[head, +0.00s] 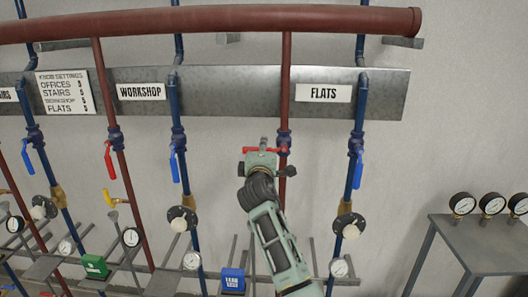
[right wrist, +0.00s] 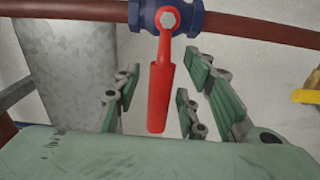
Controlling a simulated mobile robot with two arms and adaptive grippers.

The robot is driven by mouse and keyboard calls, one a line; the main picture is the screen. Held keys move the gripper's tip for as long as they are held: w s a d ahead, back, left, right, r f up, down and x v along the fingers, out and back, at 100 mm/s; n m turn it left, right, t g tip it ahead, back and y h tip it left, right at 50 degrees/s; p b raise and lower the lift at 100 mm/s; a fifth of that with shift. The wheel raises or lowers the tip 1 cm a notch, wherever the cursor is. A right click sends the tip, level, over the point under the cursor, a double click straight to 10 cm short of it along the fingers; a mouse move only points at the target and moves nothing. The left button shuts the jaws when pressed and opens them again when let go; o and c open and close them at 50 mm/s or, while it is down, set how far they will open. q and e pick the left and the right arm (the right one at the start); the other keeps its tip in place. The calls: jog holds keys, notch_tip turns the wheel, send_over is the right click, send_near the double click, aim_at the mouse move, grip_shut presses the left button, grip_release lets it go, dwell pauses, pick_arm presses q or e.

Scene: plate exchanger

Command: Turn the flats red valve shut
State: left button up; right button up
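The flats red valve sits on the red pipe (head: 285,95) right of centre in the head view. Its blue body (head: 284,140) is partly hidden by my right gripper (head: 263,152). Its red handle (head: 277,150) points left, across the pipe. In the right wrist view the blue body (right wrist: 166,15) is at the top and the red handle (right wrist: 158,98) hangs between the fingers of my right gripper (right wrist: 157,100). The fingers are open, with gaps visible on both sides of the handle. My left gripper is in neither view.
The FLATS sign (head: 323,93) is on the grey rail above. A blue pipe with a blue-handled valve (head: 356,168) runs to the right. The workshop red handle (head: 108,161) is further left. A gauge table (head: 480,250) stands at the lower right.

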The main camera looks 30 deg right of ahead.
jog(key=shift+s, duration=0.1)
jog(key=v, duration=1.2)
jog(key=shift+f, duration=0.1)
